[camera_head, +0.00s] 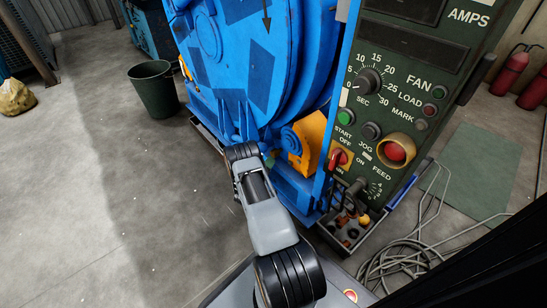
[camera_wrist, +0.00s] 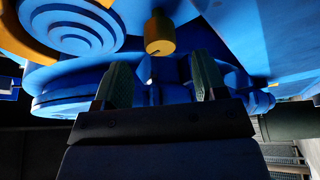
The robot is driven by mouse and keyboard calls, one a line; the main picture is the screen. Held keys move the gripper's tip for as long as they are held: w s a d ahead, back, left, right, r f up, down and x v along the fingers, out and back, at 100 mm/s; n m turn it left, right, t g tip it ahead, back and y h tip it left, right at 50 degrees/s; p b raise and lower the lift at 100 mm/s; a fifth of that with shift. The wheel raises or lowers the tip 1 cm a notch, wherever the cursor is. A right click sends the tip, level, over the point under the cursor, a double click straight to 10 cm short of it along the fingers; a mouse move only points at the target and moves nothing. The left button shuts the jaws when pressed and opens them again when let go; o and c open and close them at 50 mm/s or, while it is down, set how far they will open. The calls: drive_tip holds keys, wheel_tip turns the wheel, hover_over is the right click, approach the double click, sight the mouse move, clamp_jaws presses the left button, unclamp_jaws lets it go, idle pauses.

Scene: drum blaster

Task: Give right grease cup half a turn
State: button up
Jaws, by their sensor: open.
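A yellow cylinder with a small dark mark on its end, which looks like a grease cup (camera_wrist: 159,34), shows at the top middle of the wrist view against blue machine parts. I cannot tell whether it is the right one, and no second cup shows clearly. My gripper (camera_wrist: 162,80) is open, its two green-grey fingers pointing toward the machine. The cup appears beyond and between the fingertips in the picture, apart from them, with nothing held. In the head view my arm reaches to the machine's lower front, and my fingers and the cup are hidden there.
The blue drum machine (camera_head: 232,75) stands close ahead, with an orange guard (camera_head: 312,135) beside my arm. A control panel (camera_head: 400,90) with knobs and buttons is at right. A small tray (camera_head: 352,235) and loose cables (camera_head: 415,240) lie below it.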

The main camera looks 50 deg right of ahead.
sight(273, 155)
drive_tip(key=shift+b+x, duration=0.75)
drive_tip(key=shift+x, duration=2.05)
drive_tip(key=shift+r, duration=0.1)
drive_tip(key=c, duration=0.9)
